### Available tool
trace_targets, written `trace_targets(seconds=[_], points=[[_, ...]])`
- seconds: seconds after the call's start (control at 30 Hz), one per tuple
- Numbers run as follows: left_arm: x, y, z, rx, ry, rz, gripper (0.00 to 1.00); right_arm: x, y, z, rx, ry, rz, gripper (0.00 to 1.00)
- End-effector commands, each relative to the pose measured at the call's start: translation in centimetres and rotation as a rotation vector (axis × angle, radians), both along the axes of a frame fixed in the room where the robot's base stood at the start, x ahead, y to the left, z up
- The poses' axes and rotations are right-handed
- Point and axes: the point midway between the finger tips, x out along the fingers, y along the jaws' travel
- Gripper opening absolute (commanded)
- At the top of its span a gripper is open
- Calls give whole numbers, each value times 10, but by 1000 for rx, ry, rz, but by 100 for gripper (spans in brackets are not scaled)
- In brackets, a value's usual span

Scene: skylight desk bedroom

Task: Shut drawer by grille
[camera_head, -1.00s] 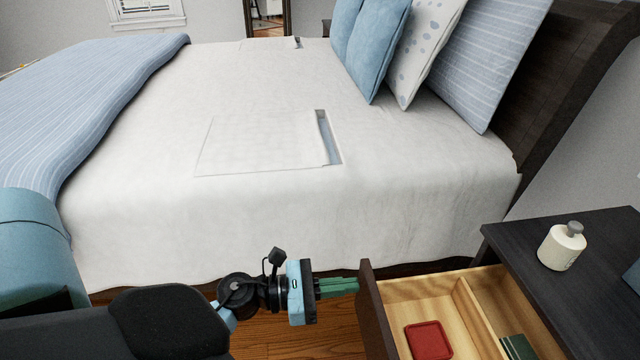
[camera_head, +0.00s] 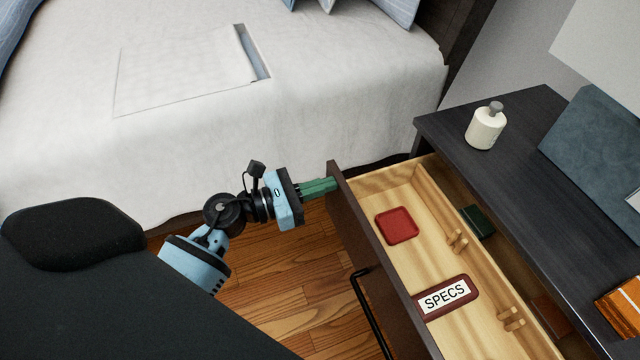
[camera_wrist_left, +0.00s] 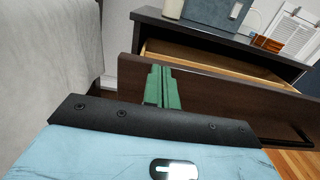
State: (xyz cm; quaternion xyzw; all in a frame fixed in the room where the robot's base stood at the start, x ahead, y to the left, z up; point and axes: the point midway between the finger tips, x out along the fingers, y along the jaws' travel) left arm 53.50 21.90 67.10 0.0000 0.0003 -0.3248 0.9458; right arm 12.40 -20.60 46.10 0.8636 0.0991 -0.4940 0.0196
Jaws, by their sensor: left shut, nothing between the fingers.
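The drawer (camera_head: 345,205) of the dark nightstand stands open, its pale wooden inside showing. It holds a red square item (camera_head: 396,225), a dark red case labelled SPECS (camera_head: 446,297) and a dark green item (camera_head: 477,221) behind a divider. A black bar handle (camera_head: 366,310) is on its front. My left gripper (camera_head: 334,184) is shut and empty, its green fingertips at the far end of the drawer front's outer face. In the left wrist view the green fingers (camera_wrist_left: 162,87) point at the dark drawer front (camera_wrist_left: 215,100); I cannot tell if they touch. My right gripper is not in view.
The nightstand top (camera_head: 540,190) carries a white bottle (camera_head: 485,126), a blue-grey slab-like item (camera_head: 600,145) and an orange item (camera_head: 622,305). The bed (camera_head: 330,90) lies beyond my left arm. Wooden floor (camera_head: 285,290) is bare before the drawer.

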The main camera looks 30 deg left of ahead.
Motion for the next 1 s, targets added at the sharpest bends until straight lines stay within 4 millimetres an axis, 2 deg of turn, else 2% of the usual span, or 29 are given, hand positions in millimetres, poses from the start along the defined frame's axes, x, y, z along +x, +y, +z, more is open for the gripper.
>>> trace_targets(seconds=[0.27,0.7,1.0], points=[[31,-24,0,0,-1,-3,0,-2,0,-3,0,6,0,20],[112,-87,-1,0,-1,-2,0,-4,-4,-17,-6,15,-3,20],[146,-114,-1,-1,-1,-1,0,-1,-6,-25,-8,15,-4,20]])
